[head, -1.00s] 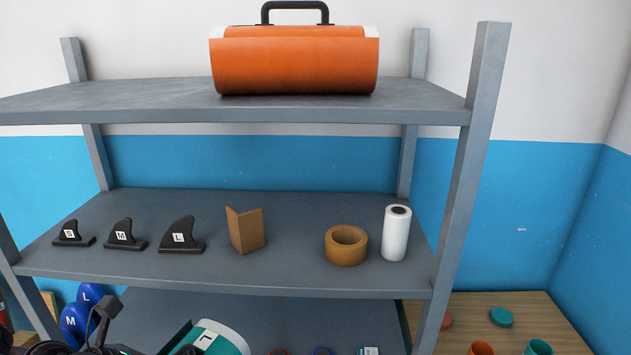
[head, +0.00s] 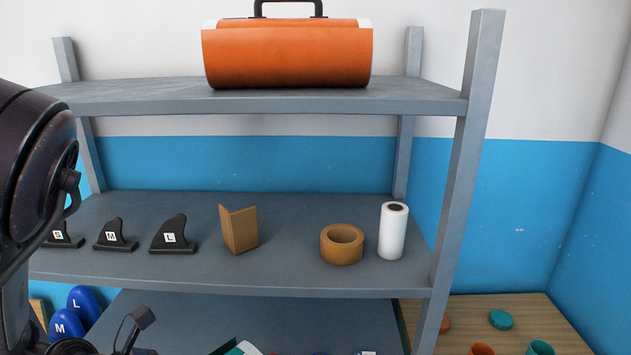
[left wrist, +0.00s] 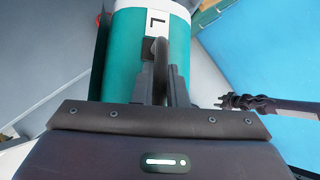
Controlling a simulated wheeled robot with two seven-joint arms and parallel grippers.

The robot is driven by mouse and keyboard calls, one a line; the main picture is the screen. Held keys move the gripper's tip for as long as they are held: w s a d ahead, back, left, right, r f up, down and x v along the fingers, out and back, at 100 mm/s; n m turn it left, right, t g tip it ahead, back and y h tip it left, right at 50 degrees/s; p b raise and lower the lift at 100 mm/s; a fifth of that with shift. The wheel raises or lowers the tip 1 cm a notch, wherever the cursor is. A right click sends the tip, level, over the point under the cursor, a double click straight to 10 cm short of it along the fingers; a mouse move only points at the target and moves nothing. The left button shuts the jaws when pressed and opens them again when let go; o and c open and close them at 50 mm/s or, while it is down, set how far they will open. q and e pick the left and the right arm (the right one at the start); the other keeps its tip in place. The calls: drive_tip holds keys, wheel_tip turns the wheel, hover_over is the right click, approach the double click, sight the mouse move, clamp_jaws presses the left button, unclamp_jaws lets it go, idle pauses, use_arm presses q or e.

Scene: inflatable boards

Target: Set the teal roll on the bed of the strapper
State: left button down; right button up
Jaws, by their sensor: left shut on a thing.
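The teal roll (left wrist: 122,55) with a white band marked L fills the upper middle of the left wrist view. My left gripper (left wrist: 160,75) is shut on the roll's dark handle. In the head view only a small piece of the teal roll (head: 240,348) shows at the bottom edge. My left arm enters at the left of the head view. I cannot make out the strapper in these frames.
A grey shelf rack (head: 200,272) stands ahead. An orange roll (head: 287,55) lies on its top shelf. The middle shelf holds black fins (head: 173,236), folded cardboard (head: 239,230), brown tape (head: 342,246) and a white film roll (head: 393,230). A wooden table (head: 530,310) stands at right.

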use_arm(q)
wheel_tip(320, 180, down, 12)
drive_tip(key=b, duration=1)
drive_tip(key=shift+r+b, duration=0.2)
drive_tip(key=shift+b, duration=0.2)
